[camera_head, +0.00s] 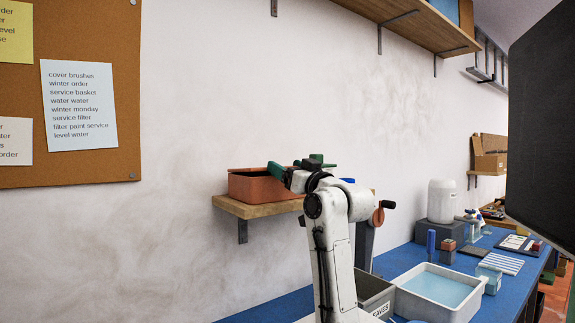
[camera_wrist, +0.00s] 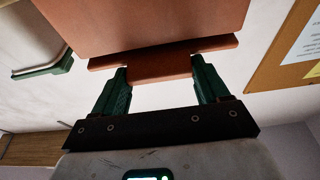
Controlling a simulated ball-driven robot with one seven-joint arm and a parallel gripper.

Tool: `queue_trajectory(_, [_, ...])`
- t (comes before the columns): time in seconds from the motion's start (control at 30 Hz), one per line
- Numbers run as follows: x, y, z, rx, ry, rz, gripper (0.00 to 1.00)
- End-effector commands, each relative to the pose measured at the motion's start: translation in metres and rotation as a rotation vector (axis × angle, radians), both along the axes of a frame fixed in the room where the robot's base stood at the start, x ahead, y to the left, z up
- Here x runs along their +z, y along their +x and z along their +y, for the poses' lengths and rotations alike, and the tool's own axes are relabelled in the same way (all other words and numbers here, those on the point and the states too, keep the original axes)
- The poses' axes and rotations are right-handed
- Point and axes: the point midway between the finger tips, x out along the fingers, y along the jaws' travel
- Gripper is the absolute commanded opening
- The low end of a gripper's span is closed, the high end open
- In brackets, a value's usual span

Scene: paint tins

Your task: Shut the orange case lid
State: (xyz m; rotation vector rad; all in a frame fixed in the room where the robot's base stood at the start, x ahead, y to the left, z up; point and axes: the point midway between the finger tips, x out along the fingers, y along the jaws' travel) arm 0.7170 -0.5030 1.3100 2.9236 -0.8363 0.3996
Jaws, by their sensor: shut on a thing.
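The orange case (camera_head: 250,186) sits on a wooden wall shelf left of my arm. In the head view my gripper (camera_head: 296,168) is at the case, partly hidden by my wrist.
The shelf (camera_head: 232,206) is narrow and fixed to the wall. Below it are a blue bench (camera_head: 403,258), a grey bin (camera_head: 374,293) and a white tub (camera_head: 437,271) of bluish liquid. A cork board (camera_head: 75,95) hangs to the left. A dark panel (camera_head: 541,120) blocks the right side.

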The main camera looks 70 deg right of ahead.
Motion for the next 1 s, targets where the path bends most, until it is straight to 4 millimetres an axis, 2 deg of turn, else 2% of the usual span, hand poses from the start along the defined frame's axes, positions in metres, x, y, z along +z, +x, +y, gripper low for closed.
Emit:
queue_trajectory(0.17, [0.0029,0.0016,0.0000,0.002,-0.002,-0.002,0.20])
queue_trajectory(0.2, [0.0031,0.0019,0.0001,0.003,-0.003,-0.003,0.75])
queue_trajectory(0.43, [0.0030,0.0042,0.0013,0.007,-0.001,-0.002,0.97])
queue_trajectory(0.47, [0.0029,0.0047,0.0016,0.008,-0.001,-0.001,1.00])
queue_trajectory(0.87, [0.0014,0.0097,0.0045,0.019,0.001,0.004,1.00])
queue_trajectory(1.0, [-0.0008,0.0056,0.0070,0.020,0.001,0.005,1.00])
